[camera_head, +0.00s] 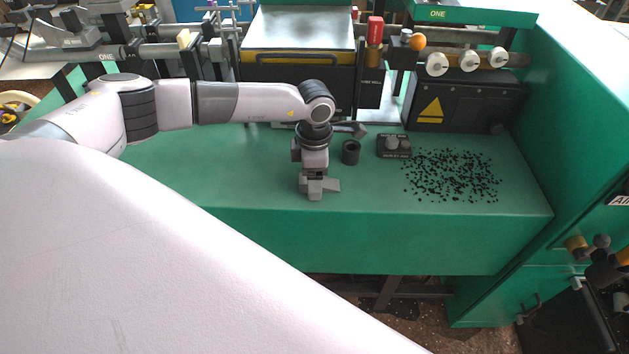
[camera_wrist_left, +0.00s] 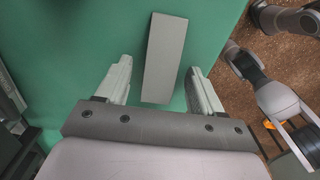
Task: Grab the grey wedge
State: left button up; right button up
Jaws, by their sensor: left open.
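The grey wedge (camera_wrist_left: 165,52) lies on the green table top (camera_head: 230,180). In the left wrist view its near end sits between the two fingers, and the rest extends away past the fingertips. The height of the fingertips above the table is hard to tell. My right gripper is not in view.
A dark hollow cylinder (camera_head: 351,152) and a dark block with a grey knob (camera_head: 393,147) stand right of the gripper. Black bits (camera_head: 455,176) are scattered further right. Machinery lines the back, including a black box with a yellow triangle (camera_head: 467,107). The table left of the gripper is clear.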

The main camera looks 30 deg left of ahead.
pick_arm(q)
jog(key=c, duration=1.1)
jog(key=shift+r, duration=0.1)
